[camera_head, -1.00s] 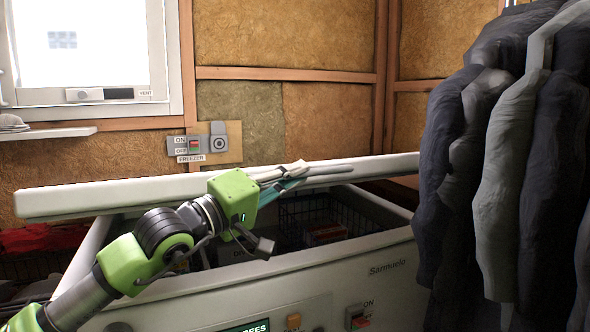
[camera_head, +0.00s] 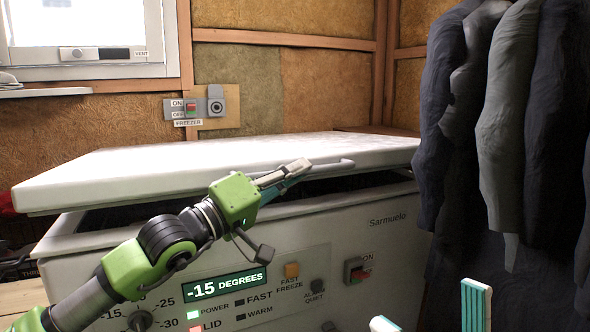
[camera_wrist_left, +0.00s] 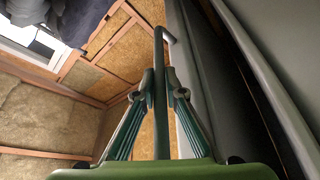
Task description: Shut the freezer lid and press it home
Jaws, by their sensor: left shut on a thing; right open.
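The white freezer lid (camera_head: 150,165) is tilted low over the white freezer body (camera_head: 340,215), with a dark gap between its front edge and the rim. A bar handle (camera_head: 330,168) runs along the lid's front edge. My left gripper (camera_head: 290,172) is shut on the handle at the front of the lid. In the left wrist view the handle (camera_wrist_left: 159,80) passes between the fingers of the left gripper. My right gripper (camera_head: 430,315) is open and empty at the bottom right, with its fingertips in front of the freezer, partly out of frame.
Dark and grey coats (camera_head: 500,120) hang at the right, close beside the freezer. The front panel has a temperature display (camera_head: 224,284), a dial (camera_head: 140,320) and a red switch (camera_head: 357,272). A wall switch (camera_head: 192,108) labelled freezer is behind the lid.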

